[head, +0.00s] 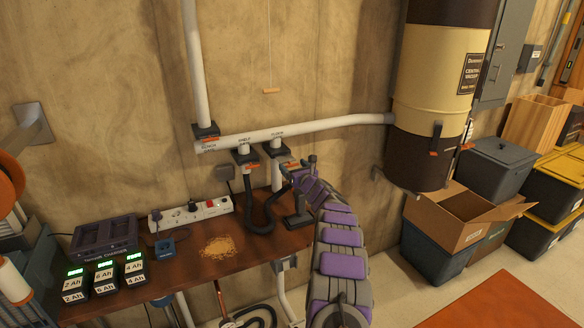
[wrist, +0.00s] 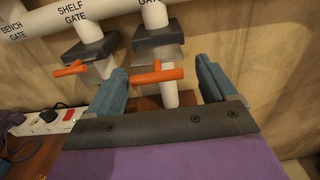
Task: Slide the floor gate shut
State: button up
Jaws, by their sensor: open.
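The floor gate is a dark block (wrist: 158,42) on a white pipe, the rightmost of three gates; it also shows in the head view (head: 277,149). Its orange handle (wrist: 150,76) sticks out toward me below the block, with a pale plate partly visible behind it. My gripper (wrist: 160,70) is open, its two blue-grey fingers on either side of the handle.
The shelf gate (wrist: 90,47), with its own orange handle (wrist: 72,68), is close on the left. The bench gate (head: 205,131) is further left. A black hose (head: 253,205) hangs beside my arm above the workbench (head: 190,262). Open wall lies right of the floor gate.

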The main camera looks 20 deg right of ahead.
jog(key=shift+w+a, duration=0.15)
jog(key=shift+w, duration=0.35)
jog(key=shift+c, duration=0.4)
